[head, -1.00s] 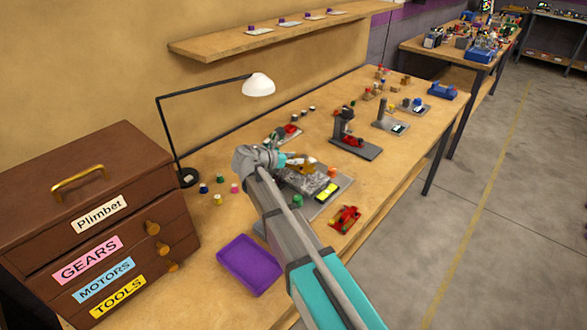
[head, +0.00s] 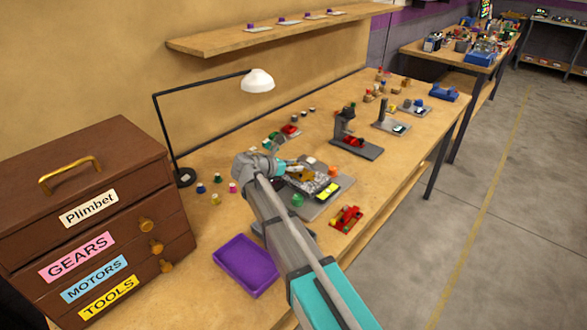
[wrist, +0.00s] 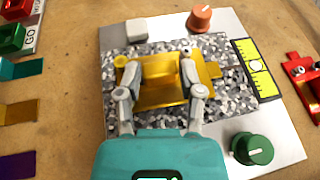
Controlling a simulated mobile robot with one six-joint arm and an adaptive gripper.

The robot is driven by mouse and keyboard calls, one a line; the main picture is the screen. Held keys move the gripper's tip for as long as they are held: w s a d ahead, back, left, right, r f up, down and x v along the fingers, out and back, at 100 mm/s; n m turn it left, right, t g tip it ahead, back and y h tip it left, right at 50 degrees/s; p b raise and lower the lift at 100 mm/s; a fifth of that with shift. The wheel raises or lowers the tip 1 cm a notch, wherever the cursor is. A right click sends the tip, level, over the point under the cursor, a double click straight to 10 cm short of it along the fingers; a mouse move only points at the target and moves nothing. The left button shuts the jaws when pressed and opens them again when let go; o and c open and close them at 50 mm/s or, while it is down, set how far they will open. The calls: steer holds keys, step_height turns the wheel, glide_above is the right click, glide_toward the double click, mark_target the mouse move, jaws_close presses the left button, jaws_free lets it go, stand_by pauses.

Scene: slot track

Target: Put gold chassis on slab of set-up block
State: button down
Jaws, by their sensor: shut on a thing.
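The gold chassis (wrist: 158,82) lies between the fingers of my gripper (wrist: 160,72) in the wrist view, over the speckled grey slab (wrist: 215,105) of the set-up block. My gripper is shut on the chassis. Whether the chassis touches the slab cannot be told for sure. In the head view my gripper (head: 298,168) and the chassis (head: 303,175) are small and partly hidden by my arm. The slab sits on a light grey base plate (wrist: 285,140) with a yellow level (wrist: 257,68), an orange knob (wrist: 200,17) and a green knob (wrist: 252,148).
A red chassis (head: 346,218) lies right of the set-up block. A purple tray (head: 246,265) is at the bench's front, beside a brown drawer cabinet (head: 90,220). A lamp (head: 257,80) stands behind. Grey stands with parts (head: 357,145) are farther along the bench.

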steer(key=shift+f, duration=0.15)
steer(key=shift+c, duration=1.1)
jaws_free()
steer(key=shift+r, duration=0.25)
steer(key=p+v, duration=0.4)
steer(key=v, duration=0.6)
steer(key=shift+s+a+r, duration=0.15)
steer(key=shift+p+v, duration=0.3)
steer(key=shift+v, duration=0.45)
